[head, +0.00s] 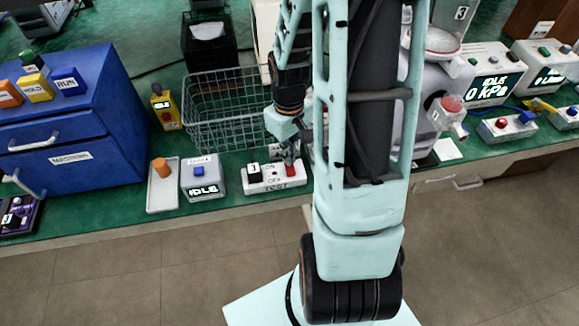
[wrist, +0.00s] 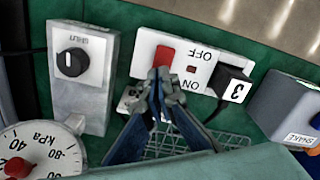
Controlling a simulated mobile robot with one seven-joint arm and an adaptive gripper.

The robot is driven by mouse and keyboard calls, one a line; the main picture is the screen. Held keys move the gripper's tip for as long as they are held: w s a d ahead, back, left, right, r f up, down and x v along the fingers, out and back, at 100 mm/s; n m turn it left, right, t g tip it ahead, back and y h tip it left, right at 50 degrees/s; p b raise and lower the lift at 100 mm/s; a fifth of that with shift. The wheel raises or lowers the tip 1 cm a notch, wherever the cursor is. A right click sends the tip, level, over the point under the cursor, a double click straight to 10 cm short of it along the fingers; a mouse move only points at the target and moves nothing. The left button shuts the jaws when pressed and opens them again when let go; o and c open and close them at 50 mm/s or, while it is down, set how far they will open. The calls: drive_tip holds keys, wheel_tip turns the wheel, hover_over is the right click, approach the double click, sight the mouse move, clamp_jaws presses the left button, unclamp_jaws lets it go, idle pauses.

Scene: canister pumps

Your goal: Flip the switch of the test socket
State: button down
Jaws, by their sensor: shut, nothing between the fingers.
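The test socket is a white strip (head: 273,186) at the front edge of the green bench in the head view. It fills the upper middle of the wrist view (wrist: 200,65), with ON and OFF lettering. Its red switch (wrist: 165,56) sits at one end, by the OFF lettering, and also shows in the head view (head: 291,170). A black plug (wrist: 232,78) with a numbered white tag sits at the other end. My gripper (wrist: 160,77) is shut and empty, its fingertips right at the red switch's near edge; I cannot tell whether they touch. The gripper (head: 290,159) partly hides the switch's surroundings in the head view.
A grey box with a black knob (wrist: 72,63) stands beside the switch end. A grey box with a blue button (head: 199,171) stands at the plug end. A wire basket (head: 222,107) lies behind the socket. A kPa gauge (wrist: 30,155) shows in the wrist view.

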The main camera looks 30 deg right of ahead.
drive_tip(key=shift+f+b, duration=0.4)
drive_tip(key=shift+f, duration=0.15)
drive_tip(key=shift+r, duration=0.1)
drive_tip(key=shift+r+p, duration=2.95)
drive_tip(key=shift+r, duration=0.55)
